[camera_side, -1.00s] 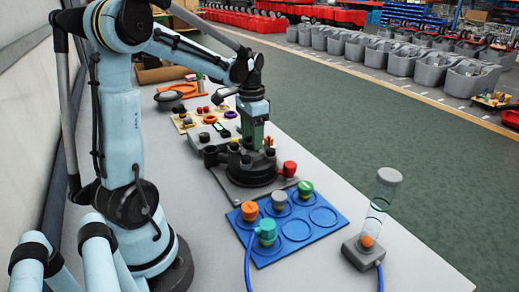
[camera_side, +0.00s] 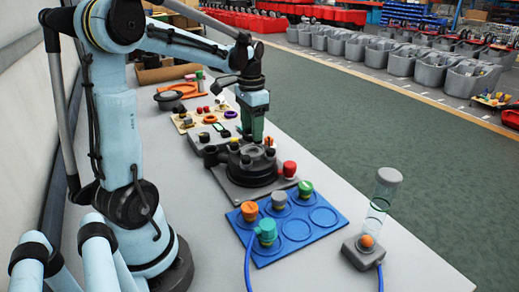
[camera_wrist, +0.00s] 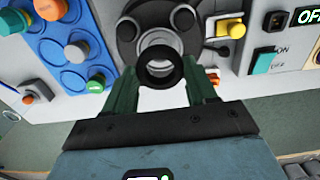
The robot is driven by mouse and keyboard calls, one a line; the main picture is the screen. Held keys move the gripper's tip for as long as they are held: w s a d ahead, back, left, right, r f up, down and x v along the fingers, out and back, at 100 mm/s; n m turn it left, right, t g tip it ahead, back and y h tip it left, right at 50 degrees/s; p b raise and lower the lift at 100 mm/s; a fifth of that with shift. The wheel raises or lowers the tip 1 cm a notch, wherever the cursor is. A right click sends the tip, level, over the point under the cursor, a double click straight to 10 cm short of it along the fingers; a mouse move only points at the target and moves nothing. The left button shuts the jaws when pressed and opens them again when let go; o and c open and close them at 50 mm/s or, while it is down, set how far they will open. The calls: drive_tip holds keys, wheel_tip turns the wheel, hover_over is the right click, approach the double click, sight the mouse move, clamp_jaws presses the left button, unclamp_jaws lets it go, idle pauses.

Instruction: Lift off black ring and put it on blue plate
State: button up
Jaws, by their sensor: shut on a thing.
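My gripper (camera_wrist: 162,76) is shut on the black ring (camera_wrist: 160,85), which sits between its green fingers in the wrist view. Below it is a round dark fixture (camera_wrist: 128,32). In the side view my gripper (camera_side: 252,137) is just above this fixture (camera_side: 250,170); the ring is hard to make out there. The blue plate (camera_side: 296,240) lies nearer the camera, right of the fixture's base, with round recesses. The plate also shows at upper left in the wrist view (camera_wrist: 82,22).
Orange (camera_side: 249,211), grey (camera_side: 279,201), green (camera_side: 305,189) and teal (camera_side: 267,232) pieces stand on the plate; its right-hand recesses look empty. A red knob (camera_side: 289,169) is by the fixture. A clear tube (camera_side: 382,200) stands at right. Panels with small parts lie behind.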

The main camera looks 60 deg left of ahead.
drive_tip(key=shift+r, duration=1.25)
hover_over(324, 216)
wheel_tip(324, 216, down, 5)
drive_tip(key=shift+s+f, duration=0.1)
drive_tip(key=shift+f, duration=4.5)
drive_tip(key=shift+f, duration=0.2)
drive_tip(key=o, duration=1.2)
drive_tip(key=shift+c, duration=0.2)
